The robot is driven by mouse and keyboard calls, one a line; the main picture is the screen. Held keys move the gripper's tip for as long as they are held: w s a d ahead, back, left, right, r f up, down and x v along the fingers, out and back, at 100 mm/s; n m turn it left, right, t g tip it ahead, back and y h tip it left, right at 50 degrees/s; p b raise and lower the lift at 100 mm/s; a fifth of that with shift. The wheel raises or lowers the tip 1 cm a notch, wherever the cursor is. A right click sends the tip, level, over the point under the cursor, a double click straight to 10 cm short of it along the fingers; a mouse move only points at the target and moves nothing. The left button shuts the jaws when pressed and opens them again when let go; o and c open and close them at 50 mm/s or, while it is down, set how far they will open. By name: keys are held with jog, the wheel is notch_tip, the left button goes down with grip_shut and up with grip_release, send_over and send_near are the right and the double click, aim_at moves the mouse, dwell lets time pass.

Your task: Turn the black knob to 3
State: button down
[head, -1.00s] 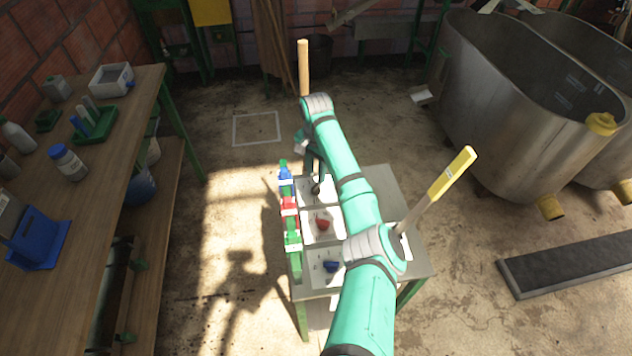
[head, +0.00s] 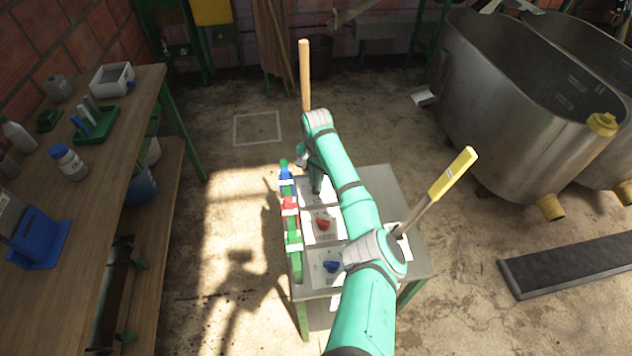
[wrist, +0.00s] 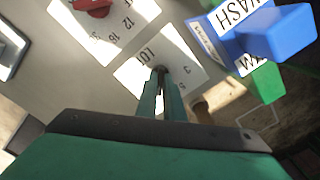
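The black knob (wrist: 160,70) shows as a small dark shape between my fingertips in the wrist view, on a white dial plate (wrist: 187,60). The plate carries a 0 near the fingers and the figures 3 and 5 to their right. My gripper (wrist: 160,80) points down at the knob, its two fingers close together on either side of it. The fingers cover most of the knob, so its pointer direction cannot be read. In the head view my gripper (head: 317,186) is at the rear dial and hides the knob.
A red knob (head: 323,224) and a blue knob (head: 331,266) sit on nearer dials of the same panel table (head: 395,195). Blue, red and green labelled blocks (head: 289,205) line its left edge. A yellow-handled lever (head: 450,175) rises at right. A wooden bench (head: 120,130) stands left.

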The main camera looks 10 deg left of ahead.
jog(key=shift+n, duration=0.4)
jog(key=n, duration=0.4)
jog(key=shift+n, duration=0.4)
jog(key=n, duration=1.1)
jog(key=shift+r+n, duration=0.1)
jog(key=shift+n, duration=0.3)
jog(key=n, duration=0.4)
jog(key=shift+a+n, duration=0.1)
jog(key=shift+n, duration=0.2)
jog(key=c, duration=1.9)
grip_release()
jog(key=shift+o, duration=0.2)
notch_tip(320, 180, up, 11)
